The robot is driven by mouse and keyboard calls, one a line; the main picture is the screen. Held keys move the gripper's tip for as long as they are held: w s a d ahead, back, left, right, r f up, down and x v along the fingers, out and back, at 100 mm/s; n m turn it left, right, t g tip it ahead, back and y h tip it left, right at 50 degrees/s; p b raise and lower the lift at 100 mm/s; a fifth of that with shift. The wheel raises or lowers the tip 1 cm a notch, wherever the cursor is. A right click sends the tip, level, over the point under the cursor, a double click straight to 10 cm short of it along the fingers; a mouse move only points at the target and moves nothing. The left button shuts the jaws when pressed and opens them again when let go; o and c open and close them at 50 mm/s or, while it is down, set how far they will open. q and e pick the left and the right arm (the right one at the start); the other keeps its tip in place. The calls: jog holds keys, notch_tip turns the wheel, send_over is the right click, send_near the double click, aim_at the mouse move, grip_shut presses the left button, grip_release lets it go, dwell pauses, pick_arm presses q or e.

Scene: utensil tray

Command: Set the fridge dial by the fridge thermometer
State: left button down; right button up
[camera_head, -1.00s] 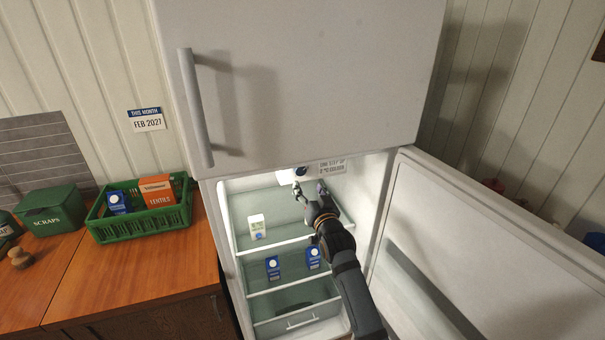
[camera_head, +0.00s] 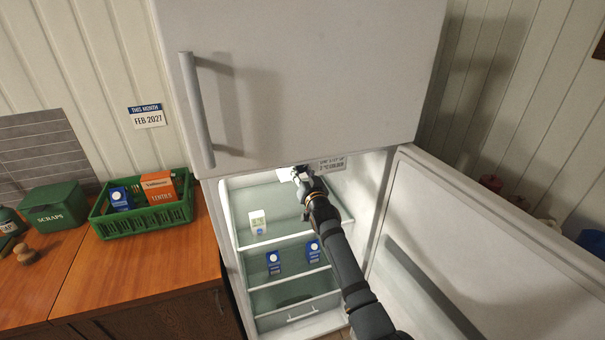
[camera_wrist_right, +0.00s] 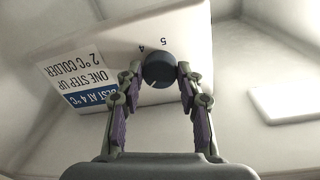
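The fridge dial is a dark round knob (camera_wrist_right: 159,70) on a white housing (camera_wrist_right: 190,28) under the fridge ceiling. The numbers 4 and 5 show beside it. My right gripper (camera_wrist_right: 160,74) has its fingertips on either side of the knob, apart, with slight gaps showing; firm contact cannot be told. In the head view my right gripper (camera_head: 300,174) is at the housing and hides the knob. A small white thermometer-like item (camera_head: 257,222) with a pale greenish display stands on the upper shelf; its reading is too small to tell. My left gripper is out of view.
Blue cartons (camera_head: 273,262) stand on the lower shelf. The open fridge door (camera_head: 470,250) is at right. A green crate (camera_head: 142,222) stands on the left counter.

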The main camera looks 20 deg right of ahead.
jog(key=c, duration=0.5)
jog(key=shift+c, duration=0.2)
jog(key=shift+f+m+b, duration=0.1)
jog(key=shift+m+b, duration=0.6)
jog(key=shift+m, duration=0.1)
jog(key=shift+m+b, duration=0.45)
jog(key=shift+m, duration=0.35)
jog(key=m, duration=0.3)
jog(key=shift+b, duration=0.4)
jog(key=shift+r+m+g, duration=0.25)
jog(key=shift+m+g, duration=0.05)
jog(key=shift+m, duration=1.3)
